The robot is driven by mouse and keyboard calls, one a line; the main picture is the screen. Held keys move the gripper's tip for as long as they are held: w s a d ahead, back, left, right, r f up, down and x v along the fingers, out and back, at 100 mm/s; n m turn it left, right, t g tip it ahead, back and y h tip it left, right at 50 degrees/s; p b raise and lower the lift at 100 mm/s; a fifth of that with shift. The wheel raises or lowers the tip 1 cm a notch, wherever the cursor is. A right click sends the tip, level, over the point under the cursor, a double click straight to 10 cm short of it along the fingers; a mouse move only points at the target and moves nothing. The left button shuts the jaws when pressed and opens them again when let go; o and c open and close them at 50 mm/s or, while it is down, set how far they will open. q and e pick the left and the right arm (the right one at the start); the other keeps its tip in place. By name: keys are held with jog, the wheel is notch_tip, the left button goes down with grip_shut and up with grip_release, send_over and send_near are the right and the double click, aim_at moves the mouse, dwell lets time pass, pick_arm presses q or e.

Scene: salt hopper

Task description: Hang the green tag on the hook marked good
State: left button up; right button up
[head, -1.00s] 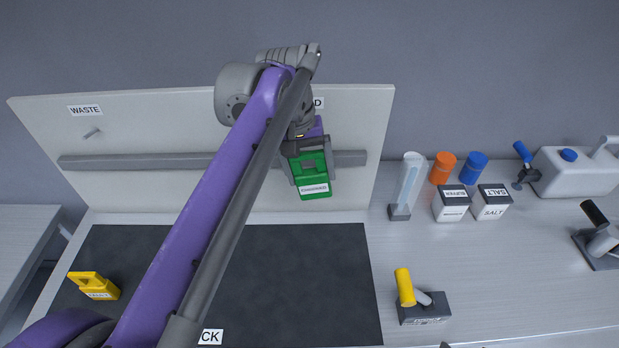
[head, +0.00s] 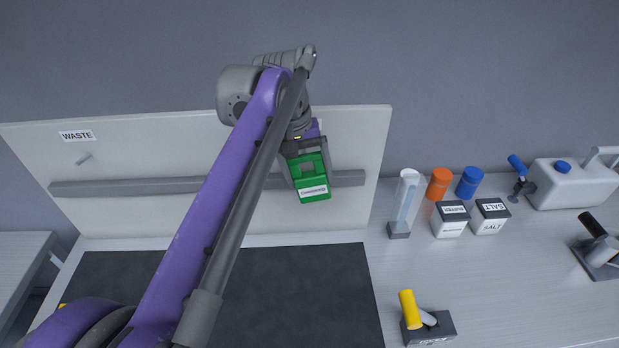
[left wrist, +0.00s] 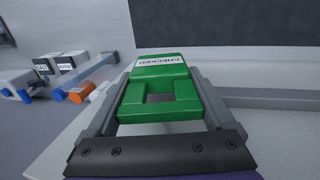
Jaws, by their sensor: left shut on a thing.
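My left gripper (head: 308,170) is shut on the green tag (head: 313,191) and holds it in front of the white board (head: 350,140), over the grey rail. The tag has a square opening and a white label. In the left wrist view the green tag (left wrist: 162,68) sits between the fingers (left wrist: 160,100), its label reading CHECKED. The hook under the WASTE sign (head: 77,136) is a bare grey peg (head: 84,159) at the board's left. The good hook and its sign are hidden behind my arm. My right gripper is not in view.
A grey rail (head: 130,187) runs across the board. Below is a dark mat (head: 300,290). On the right stand a clear tube (head: 407,200), orange (head: 439,184) and blue (head: 469,181) cylinders, two labelled boxes, a white jug (head: 568,183) and a yellow-handled tool (head: 409,308).

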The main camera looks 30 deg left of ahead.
aim_at(304, 151)
pick_arm(q)
jog(key=shift+w+a+f, duration=0.1)
jog(key=shift+w+a, duration=0.35)
jog(key=shift+w, duration=0.25)
jog(key=shift+w+a+f, duration=0.1)
jog(key=shift+w+a, duration=0.3)
jog(key=shift+w, duration=0.35)
jog(key=shift+w+a+f, duration=0.1)
jog(key=shift+w+a, duration=0.35)
jog(key=shift+w, duration=0.25)
jog(key=shift+a+f, duration=0.1)
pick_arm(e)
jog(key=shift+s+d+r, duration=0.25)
pick_arm(q)
jog(key=shift+w+f, duration=0.1)
jog(key=shift+f, duration=0.1)
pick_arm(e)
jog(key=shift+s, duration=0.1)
pick_arm(q)
jog(key=o, duration=1.1)
